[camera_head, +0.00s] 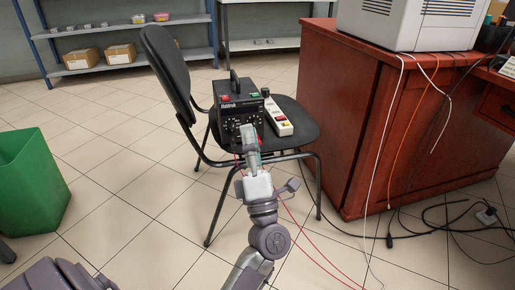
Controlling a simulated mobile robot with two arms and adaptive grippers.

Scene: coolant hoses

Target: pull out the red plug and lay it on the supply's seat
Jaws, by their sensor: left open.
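A black power supply (239,105) with a handle on top stands on the black seat (303,126) of a chair. Its front panel faces me, with a red switch and a green one near the top. My left gripper (247,130) is open right in front of the lower front panel and covers part of it. Thin red leads (300,228) hang down by the gripper and run towards the floor. The red plug itself cannot be made out; the gripper hides that area. I cannot tell whether the fingers touch anything. My right gripper is out of view.
A white power strip (277,117) lies on the seat right of the supply. The chair's backrest (168,70) rises at left. A red-brown desk (385,130) stands at right, with cables on the floor beside it. A green bin (35,180) is at far left.

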